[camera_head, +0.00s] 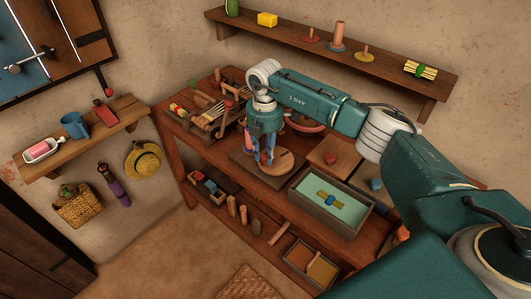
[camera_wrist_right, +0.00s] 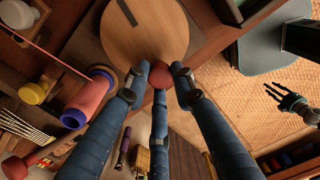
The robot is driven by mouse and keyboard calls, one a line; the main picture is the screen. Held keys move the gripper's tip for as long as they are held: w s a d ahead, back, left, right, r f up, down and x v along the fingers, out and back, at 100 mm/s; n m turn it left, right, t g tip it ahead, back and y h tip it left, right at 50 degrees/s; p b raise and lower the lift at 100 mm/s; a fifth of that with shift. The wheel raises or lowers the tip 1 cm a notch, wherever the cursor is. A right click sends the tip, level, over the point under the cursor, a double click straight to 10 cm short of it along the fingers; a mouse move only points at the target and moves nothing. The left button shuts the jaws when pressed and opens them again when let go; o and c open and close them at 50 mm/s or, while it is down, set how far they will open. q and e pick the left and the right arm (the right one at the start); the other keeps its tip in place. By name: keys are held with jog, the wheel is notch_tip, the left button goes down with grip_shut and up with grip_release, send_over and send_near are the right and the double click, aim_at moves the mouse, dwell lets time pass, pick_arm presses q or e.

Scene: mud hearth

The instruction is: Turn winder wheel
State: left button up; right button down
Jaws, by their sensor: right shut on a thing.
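The winder wheel (camera_head: 284,164) is a round, light wooden disc lying flat on a square wooden base on the workbench. It fills the top middle of the right wrist view (camera_wrist_right: 140,32), with a small dark slot in its face. A red knob (camera_wrist_right: 160,77) sits at the wheel's near edge. My right gripper (camera_head: 266,158) reaches down over the wheel, its blue fingers closed around the knob. Its fingers also show in the right wrist view (camera_wrist_right: 158,72). My left gripper (camera_wrist_right: 284,98) shows small at the right of that view, fingers spread and empty, away from the wheel.
A pink-red spool (camera_wrist_right: 92,98) stands close beside the wheel, with thread running past it. A green-lined tray (camera_head: 345,213) sits to the wheel's right. A rack with sticks (camera_head: 215,118) is to the left. A wall shelf (camera_head: 385,68) runs above the bench.

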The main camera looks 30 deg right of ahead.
jog(key=c, duration=1.5)
grip_release()
jog(key=shift+a, duration=0.2)
jog(key=shift+o, duration=0.2)
notch_tip(320, 180, up, 12)
